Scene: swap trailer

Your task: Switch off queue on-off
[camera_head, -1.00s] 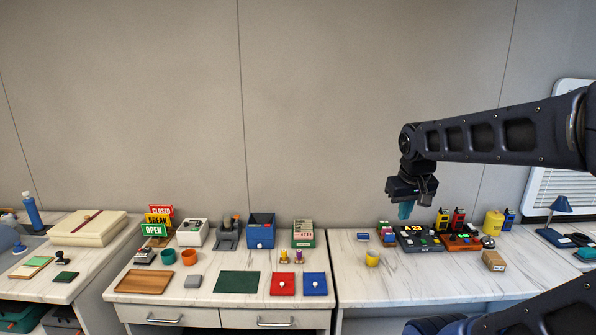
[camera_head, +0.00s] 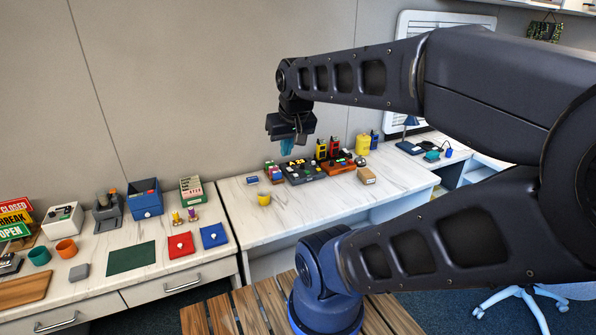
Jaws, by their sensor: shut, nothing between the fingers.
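The black queue device (camera_head: 304,172) with a yellow number display and small coloured keys stands on the right-hand white table. Its on-off control is too small to make out. My gripper (camera_head: 287,146) hangs above and behind the left part of the device in the picture, pointing down. Its teal fingertips are together with nothing seen between them. I cannot tell the exact height of the gripper over the table, but it looks apart from the device.
An orange-brown board (camera_head: 341,165) with keys adjoins the device on the right. Yellow and red handsets (camera_head: 334,148) stand behind. The table front (camera_head: 300,205) is clear.

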